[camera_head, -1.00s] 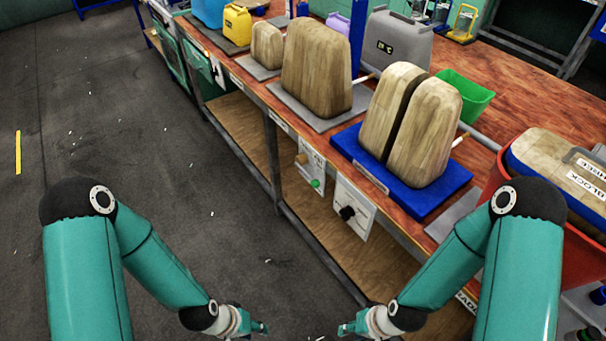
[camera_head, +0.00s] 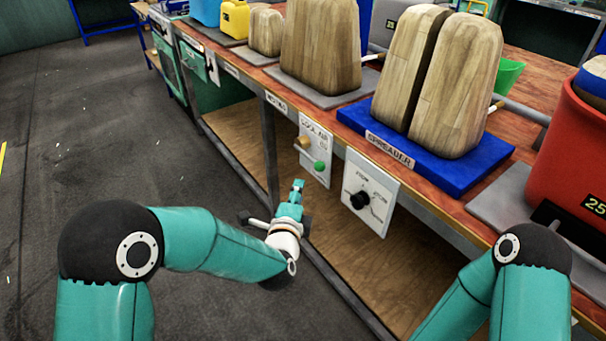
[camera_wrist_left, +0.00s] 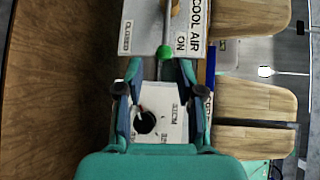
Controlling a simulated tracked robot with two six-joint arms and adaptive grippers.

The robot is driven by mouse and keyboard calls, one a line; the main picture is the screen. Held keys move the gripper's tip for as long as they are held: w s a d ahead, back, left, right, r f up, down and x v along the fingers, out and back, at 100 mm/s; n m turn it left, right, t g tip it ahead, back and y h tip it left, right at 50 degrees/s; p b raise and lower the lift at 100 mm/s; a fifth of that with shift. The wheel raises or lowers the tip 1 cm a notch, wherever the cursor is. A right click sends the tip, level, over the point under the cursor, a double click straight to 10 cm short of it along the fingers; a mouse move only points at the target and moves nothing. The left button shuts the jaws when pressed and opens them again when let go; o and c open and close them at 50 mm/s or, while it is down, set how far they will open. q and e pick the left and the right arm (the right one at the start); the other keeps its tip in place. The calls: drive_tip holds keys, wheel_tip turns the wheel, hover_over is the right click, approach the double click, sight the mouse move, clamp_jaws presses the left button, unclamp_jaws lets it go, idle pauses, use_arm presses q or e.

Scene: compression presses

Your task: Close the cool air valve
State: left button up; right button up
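The cool air valve has a white panel (camera_head: 314,151) on the bench front, with a brass fitting (camera_head: 302,143) and a green ball handle (camera_head: 320,166). In the left wrist view, the panel (camera_wrist_left: 186,28) reads COOL AIR, ON and CLOSED. A metal rod ends in the green ball (camera_wrist_left: 163,51), which appears between the fingertips. My left gripper (camera_head: 297,186) is just below and left of the panel in the head view. The left wrist view shows its fingers (camera_wrist_left: 162,66) spread and empty; I cannot tell whether they touch the ball. My right gripper is outside the views.
A second white panel with a black knob (camera_head: 360,200) hangs right of the valve; the knob (camera_wrist_left: 144,122) shows in the left wrist view. Above are the bench edge and a blue base (camera_head: 455,172) with wooden blocks. An open shelf (camera_head: 350,262) lies below.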

sight(308, 155)
use_arm(q)
drive_tip(key=x, duration=1.1)
drive_tip(key=r+b+x, duration=0.1)
drive_tip(key=x, duration=0.5)
drive_tip(key=shift+w, duration=0.1)
drive_tip(key=shift+c, duration=0.3)
drive_tip(key=shift+m, duration=0.3)
clamp_jaws()
